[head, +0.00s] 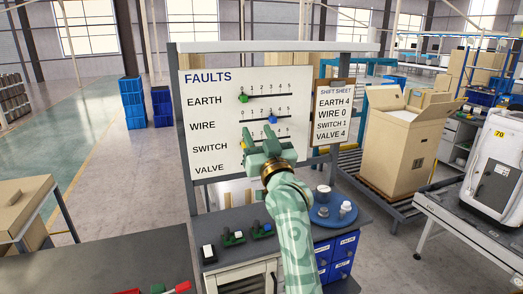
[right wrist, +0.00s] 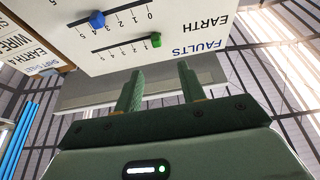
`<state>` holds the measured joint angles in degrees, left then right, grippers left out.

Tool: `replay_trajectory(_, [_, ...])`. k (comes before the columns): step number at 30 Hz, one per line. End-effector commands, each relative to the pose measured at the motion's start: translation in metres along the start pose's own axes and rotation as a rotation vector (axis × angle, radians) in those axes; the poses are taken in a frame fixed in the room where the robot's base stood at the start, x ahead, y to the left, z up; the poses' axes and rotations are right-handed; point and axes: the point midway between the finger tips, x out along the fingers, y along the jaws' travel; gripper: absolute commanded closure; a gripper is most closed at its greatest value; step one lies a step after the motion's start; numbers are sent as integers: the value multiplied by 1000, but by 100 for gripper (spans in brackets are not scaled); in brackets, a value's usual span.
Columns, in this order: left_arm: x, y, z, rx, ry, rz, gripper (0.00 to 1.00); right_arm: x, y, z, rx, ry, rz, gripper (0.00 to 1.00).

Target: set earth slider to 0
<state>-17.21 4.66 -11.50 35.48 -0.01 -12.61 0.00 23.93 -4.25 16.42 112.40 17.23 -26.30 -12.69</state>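The fault board (head: 212,125) stands upright ahead, with rows marked EARTH, WIRE, SWITCH and VALVE. The earth slider's green knob (head: 243,98) sits at the left, 0 end of its track; in the right wrist view the green knob (right wrist: 156,40) appears upside down, at the 0 end. The wire slider's blue knob (head: 272,119) is near mid-track. My right gripper (head: 262,143) is in front of the lower rows, hiding much of them. In the right wrist view its fingers (right wrist: 158,88) are apart with nothing between them. My left gripper is out of view.
A shift sheet (head: 333,117) reading EARTH 4, WIRE 0, SWITCH 1, VALVE 4 hangs right of the board. Below is a bench with small devices (head: 233,237) and a round blue tray (head: 325,221). A large carton (head: 395,145) stands to the right.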

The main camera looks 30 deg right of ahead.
Motion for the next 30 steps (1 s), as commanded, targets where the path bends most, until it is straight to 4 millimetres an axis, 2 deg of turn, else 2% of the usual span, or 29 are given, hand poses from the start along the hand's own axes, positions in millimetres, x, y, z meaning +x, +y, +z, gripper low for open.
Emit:
replay_trajectory(3, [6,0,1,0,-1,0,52,-18,-1,2,0,-1,-1,60])
replay_trajectory(6, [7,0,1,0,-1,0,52,-25,-1,0,-1,0,-1,60])
replay_trajectory(23, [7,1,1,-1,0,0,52,-27,-1,0,-1,0,-1,60])
replay_trajectory(26, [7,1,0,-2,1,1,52,-35,-5,12,-32,-42,-16,60])
replay_trajectory(29, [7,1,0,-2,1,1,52,-61,-15,48,-130,-174,-63,60])
replay_trajectory(30, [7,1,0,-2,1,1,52,-79,-19,69,-190,-254,-89,60])
